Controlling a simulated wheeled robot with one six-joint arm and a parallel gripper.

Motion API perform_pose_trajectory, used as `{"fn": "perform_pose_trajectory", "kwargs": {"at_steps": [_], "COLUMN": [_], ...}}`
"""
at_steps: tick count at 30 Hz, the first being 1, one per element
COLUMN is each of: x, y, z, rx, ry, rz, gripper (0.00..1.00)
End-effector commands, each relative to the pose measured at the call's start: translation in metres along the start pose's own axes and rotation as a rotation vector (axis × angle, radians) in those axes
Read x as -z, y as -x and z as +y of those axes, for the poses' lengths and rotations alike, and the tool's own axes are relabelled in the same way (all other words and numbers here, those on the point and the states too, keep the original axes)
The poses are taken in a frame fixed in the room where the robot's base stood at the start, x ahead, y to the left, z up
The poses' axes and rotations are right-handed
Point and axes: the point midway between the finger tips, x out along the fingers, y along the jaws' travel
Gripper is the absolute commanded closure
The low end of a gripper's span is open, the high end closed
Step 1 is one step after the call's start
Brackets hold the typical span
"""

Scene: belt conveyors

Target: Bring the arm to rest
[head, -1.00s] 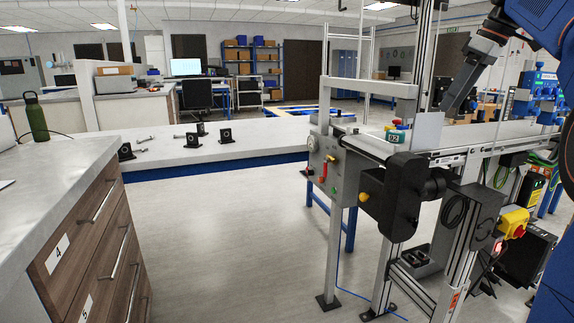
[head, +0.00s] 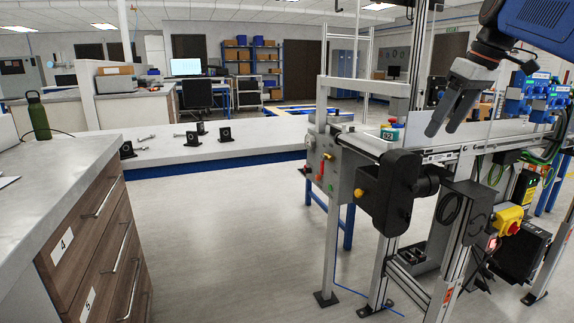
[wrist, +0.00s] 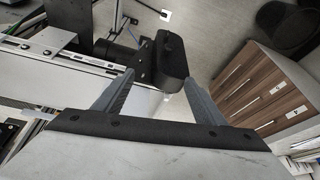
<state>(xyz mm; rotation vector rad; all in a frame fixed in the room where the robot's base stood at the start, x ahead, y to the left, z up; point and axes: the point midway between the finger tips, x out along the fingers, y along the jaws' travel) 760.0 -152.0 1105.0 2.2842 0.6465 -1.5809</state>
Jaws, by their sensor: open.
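My gripper (head: 447,128) hangs above the belt conveyor (head: 470,138) at the right of the head view, with its grey fingers pointing down and left. The fingers are apart and nothing is between them. In the wrist view my gripper (wrist: 157,90) also shows two spread, empty fingers. Beyond them are the conveyor's edge (wrist: 60,65) and the black motor housing (wrist: 171,58). My blue arm comes in from the upper right of the head view.
A drawer cabinet (head: 95,215) stands at the left with a green bottle (head: 38,117) on top. A long white bench (head: 240,148) holds several small black brackets. The control panel (head: 325,165) and motor (head: 395,190) jut from the conveyor. Open floor (head: 230,240) lies between cabinet and conveyor.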

Motion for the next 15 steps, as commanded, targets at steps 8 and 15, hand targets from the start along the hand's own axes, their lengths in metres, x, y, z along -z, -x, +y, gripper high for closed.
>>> {"fn": "perform_pose_trajectory", "kwargs": {"at_steps": [8,15], "x": [-0.064,-0.132], "y": [-0.054,-0.112], "z": [-0.070,-0.122], "rx": [-0.061,-0.119], "ry": [-0.156,-0.281], "rz": [-0.013,-0.008], "gripper": [0.36,0.36]}}
